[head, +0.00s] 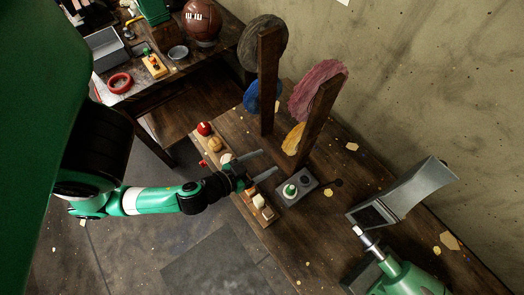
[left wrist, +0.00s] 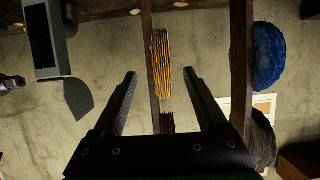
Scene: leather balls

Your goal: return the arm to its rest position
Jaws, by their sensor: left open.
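My left arm (head: 150,200) is green and black and reaches in from the left in the head view. Its gripper (head: 269,161) is open and empty. The fingers point right, above the table edge and near a wooden strip (head: 235,188) holding several small pieces. In the left wrist view the two dark fingers (left wrist: 159,74) are spread apart with nothing between them. Beyond them stand a wooden post and a yellow stringy disc (left wrist: 161,65). My right gripper does not show in either view.
Two wooden posts (head: 268,80) carry coloured discs. A control box (head: 297,187) with a green button stands close to the gripper. A grey chute (head: 412,190) and green machine (head: 405,280) are at right. A second table (head: 165,85) holds a brown ball (head: 201,20). Open floor lies below the arm.

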